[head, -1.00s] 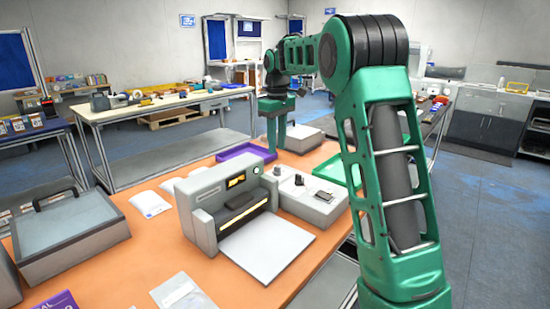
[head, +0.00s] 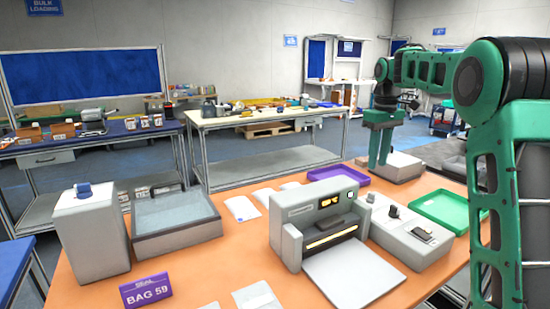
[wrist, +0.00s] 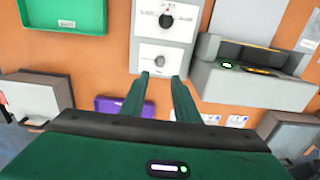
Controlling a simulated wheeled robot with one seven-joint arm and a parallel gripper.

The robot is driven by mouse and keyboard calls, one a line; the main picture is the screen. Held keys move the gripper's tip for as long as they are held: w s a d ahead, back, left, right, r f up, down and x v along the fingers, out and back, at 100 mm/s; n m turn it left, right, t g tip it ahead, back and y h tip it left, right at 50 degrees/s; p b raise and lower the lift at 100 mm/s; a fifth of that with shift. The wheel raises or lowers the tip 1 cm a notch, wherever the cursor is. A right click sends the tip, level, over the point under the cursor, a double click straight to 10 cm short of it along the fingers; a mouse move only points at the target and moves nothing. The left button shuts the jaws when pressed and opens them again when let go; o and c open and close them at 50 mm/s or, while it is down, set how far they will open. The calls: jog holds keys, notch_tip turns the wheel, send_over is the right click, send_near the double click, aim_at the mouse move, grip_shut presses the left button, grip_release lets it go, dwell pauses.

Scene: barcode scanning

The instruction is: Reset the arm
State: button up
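My green arm stands at the right of the head view. My gripper (head: 378,167) points down above the far side of the orange workbench (head: 205,270), near the right end of the purple tray (head: 341,182). In the wrist view my gripper (wrist: 160,76) shows two green fingers standing apart, with nothing between them. Below them is a grey box with a round knob (wrist: 161,62).
A grey machine (head: 290,236) with a lit slot and white plate stands mid-bench. Beside it are a grey control box (head: 405,240) and a green tray (head: 426,206). A shallow grey bin (head: 178,242), white box (head: 90,240) and purple BAG 59 sign (head: 146,291) are left. White packets lie between.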

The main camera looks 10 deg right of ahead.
jog(key=s+d+f+m, duration=0.1)
jog(key=s+f+m, duration=0.15)
jog(key=s, duration=0.95)
jog(key=s+d+f+m, duration=0.1)
jog(key=s+m, duration=0.3)
jog(key=s, duration=0.8)
jog(key=s+f+m, duration=0.1)
jog(key=s+f, duration=0.2)
jog(key=s, duration=0.3)
jog(key=s+a+f+m, duration=0.1)
jog(key=s+f+m, duration=0.1)
jog(key=s+f, duration=0.2)
jog(key=s+f+m, duration=0.1)
jog(key=s+f, duration=0.3)
jog(key=s, duration=0.6)
jog(key=shift+s+a, duration=0.15)
jog(key=shift+a, duration=0.05)
jog(key=shift+w+f, duration=0.3)
jog(key=shift+w, duration=0.35)
